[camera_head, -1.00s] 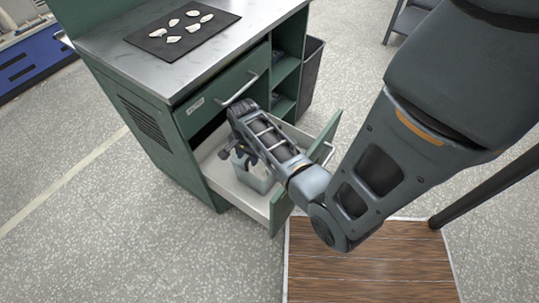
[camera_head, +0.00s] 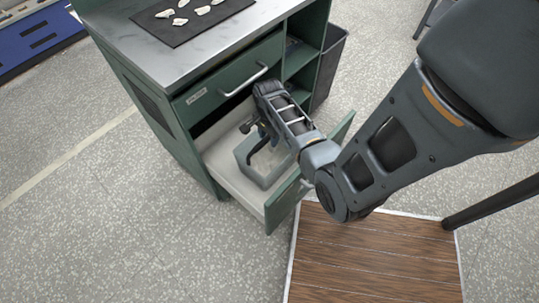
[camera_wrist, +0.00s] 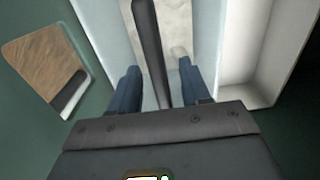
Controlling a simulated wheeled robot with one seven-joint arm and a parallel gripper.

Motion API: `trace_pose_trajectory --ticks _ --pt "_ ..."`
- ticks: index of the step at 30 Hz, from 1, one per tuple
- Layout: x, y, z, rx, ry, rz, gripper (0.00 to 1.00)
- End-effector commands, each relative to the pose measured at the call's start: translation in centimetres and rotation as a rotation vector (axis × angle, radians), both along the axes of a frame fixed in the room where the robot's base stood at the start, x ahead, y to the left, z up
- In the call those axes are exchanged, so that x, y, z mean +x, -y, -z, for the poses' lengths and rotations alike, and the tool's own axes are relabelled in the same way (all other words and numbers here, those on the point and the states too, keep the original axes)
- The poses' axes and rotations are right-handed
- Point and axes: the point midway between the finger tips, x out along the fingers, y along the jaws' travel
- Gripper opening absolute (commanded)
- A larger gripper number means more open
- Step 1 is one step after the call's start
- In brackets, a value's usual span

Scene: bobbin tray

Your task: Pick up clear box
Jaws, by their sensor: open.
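The clear box (camera_head: 268,178) is a pale see-through bin inside the open drawer (camera_head: 225,172) of the green cabinet. My gripper (camera_head: 262,137) is over the box, at its upper part; the arm hides the box's right side. In the wrist view, my gripper (camera_wrist: 160,74) has its two blue-grey fingers apart, with a dark bar (camera_wrist: 150,45) running between them. The bar looks like a handle across the box; contact with the fingers cannot be told. Pale box walls (camera_wrist: 103,28) show beside the bar.
The drawer front (camera_head: 281,203) stands on the near side of the box. Above the drawer is a closed drawer with a handle (camera_head: 245,80). A dark mat (camera_head: 158,29) with several white pieces lies on the cabinet top. A wooden platform (camera_head: 375,262) is on the floor.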

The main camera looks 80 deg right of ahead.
Motion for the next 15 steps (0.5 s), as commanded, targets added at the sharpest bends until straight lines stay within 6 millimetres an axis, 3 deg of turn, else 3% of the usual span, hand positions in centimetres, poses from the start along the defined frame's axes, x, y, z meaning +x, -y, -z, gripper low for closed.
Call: trace_pose_trajectory --ticks 6,15 --pt "-0.1 0.2 3.1 0.001 -0.001 0.001 0.47" --pt "-0.1 0.2 3.8 0.0 0.0 0.0 0.47"
